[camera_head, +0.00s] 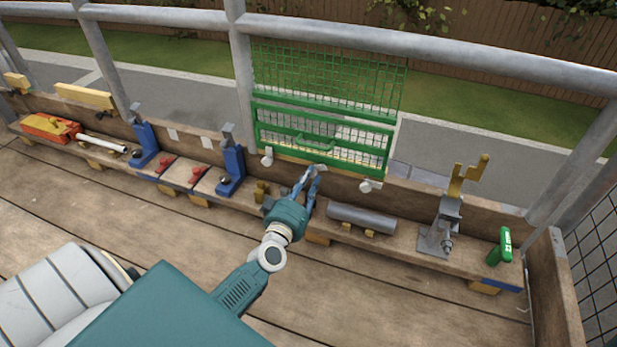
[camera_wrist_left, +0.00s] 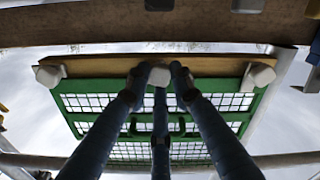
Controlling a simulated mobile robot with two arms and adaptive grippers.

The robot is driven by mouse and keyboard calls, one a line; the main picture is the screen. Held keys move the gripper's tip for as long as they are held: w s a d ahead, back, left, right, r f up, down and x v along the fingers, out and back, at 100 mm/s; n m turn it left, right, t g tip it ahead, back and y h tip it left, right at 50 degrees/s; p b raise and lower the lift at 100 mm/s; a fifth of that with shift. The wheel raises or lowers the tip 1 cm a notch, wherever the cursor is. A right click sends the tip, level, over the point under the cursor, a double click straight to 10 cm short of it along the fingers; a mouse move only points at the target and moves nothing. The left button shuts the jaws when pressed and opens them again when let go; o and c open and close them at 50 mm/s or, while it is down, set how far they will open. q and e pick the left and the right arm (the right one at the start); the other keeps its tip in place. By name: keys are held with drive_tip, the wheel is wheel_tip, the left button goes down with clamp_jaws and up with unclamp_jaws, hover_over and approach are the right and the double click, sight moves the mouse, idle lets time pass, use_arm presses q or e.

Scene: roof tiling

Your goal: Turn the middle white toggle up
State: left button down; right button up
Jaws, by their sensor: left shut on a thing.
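A green mesh panel (camera_head: 325,102) stands upright behind the plank, against the rail. Three white toggles sit along its lower edge: the left toggle (camera_head: 267,157), the middle toggle (camera_head: 321,167) and the right toggle (camera_head: 370,185). My left gripper (camera_head: 312,172) reaches up to the middle toggle and partly covers it. In the left wrist view the middle toggle (camera_wrist_left: 159,75) lies between my fingertips, which are shut on it. The left toggle (camera_wrist_left: 47,75) and right toggle (camera_wrist_left: 261,76) stand free at either side there. My right gripper is not in view.
A grey cylinder (camera_head: 361,218) lies on the bench just right of my gripper. Further right are a grey stand with a yellow fork (camera_head: 447,225) and a green-handled thing (camera_head: 503,246). Blue brackets (camera_head: 231,168) stand to the left. A metal rail (camera_head: 430,50) runs above.

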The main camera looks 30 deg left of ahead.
use_arm(q)
drive_tip(key=n, duration=0.6)
drive_tip(key=shift+n+p, duration=0.3)
drive_tip(key=n, duration=0.5)
drive_tip(key=shift+f, duration=0.1)
drive_tip(key=shift+n, duration=0.3)
drive_tip(key=c, duration=1.5)
unclamp_jaws()
drive_tip(key=v, duration=1.2)
drive_tip(key=shift+d, duration=0.1)
